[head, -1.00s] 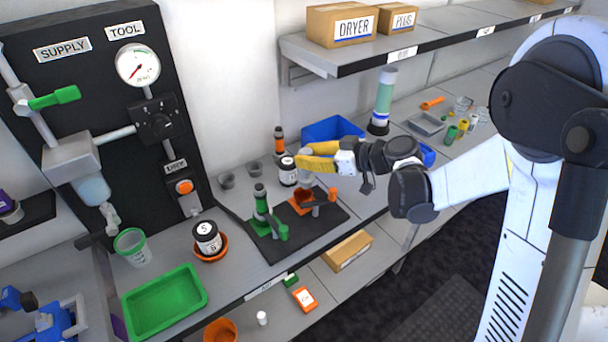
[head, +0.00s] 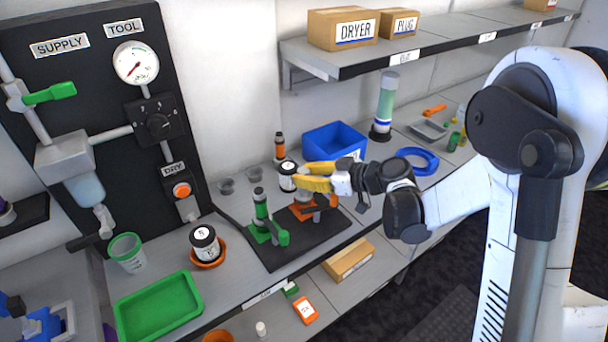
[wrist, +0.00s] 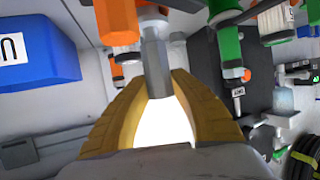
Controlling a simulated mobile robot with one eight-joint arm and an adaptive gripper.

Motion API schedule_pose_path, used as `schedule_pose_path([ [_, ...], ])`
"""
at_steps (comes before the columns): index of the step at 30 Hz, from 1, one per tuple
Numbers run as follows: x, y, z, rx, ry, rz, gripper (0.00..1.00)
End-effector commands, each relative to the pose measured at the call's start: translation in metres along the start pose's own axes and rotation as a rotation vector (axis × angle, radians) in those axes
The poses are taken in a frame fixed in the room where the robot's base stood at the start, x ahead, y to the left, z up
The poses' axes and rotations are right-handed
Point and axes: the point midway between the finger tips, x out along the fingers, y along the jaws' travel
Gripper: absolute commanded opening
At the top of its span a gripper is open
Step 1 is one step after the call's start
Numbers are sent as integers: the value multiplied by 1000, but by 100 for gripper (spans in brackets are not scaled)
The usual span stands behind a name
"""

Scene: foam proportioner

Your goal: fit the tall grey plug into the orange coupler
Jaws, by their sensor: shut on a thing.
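My gripper (head: 304,177), with yellow fingers, is over the orange coupler (head: 308,211) on the dark mat in the head view. The fingers are shut on the tall grey plug (wrist: 156,62), whose grey shaft rises between them in the wrist view. In the head view a small grey part of the plug (head: 302,196) shows just under the fingers, close above or at the coupler. I cannot tell whether the plug has entered the coupler.
A green coupler with a green-topped plug (head: 262,218) stands just left on the mat (head: 300,248). A black-and-white jar (head: 287,177) and an orange-banded bottle (head: 279,148) stand close behind. A blue bin (head: 333,140) is at the back. A green tray (head: 158,306) lies front left.

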Motion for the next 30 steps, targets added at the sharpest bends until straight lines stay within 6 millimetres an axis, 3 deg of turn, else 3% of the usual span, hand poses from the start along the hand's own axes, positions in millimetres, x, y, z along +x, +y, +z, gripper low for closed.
schedule_pose_path([
  [6,1,0,3,0,0,0,0],
  [7,1,0,3,0,0,0,33],
  [9,1,0,3,0,0,0,45],
  [18,1,0,2,0,0,0,45],
  [23,-5,0,-12,0,0,0,45],
  [30,-63,1,-10,3,0,4,45],
])
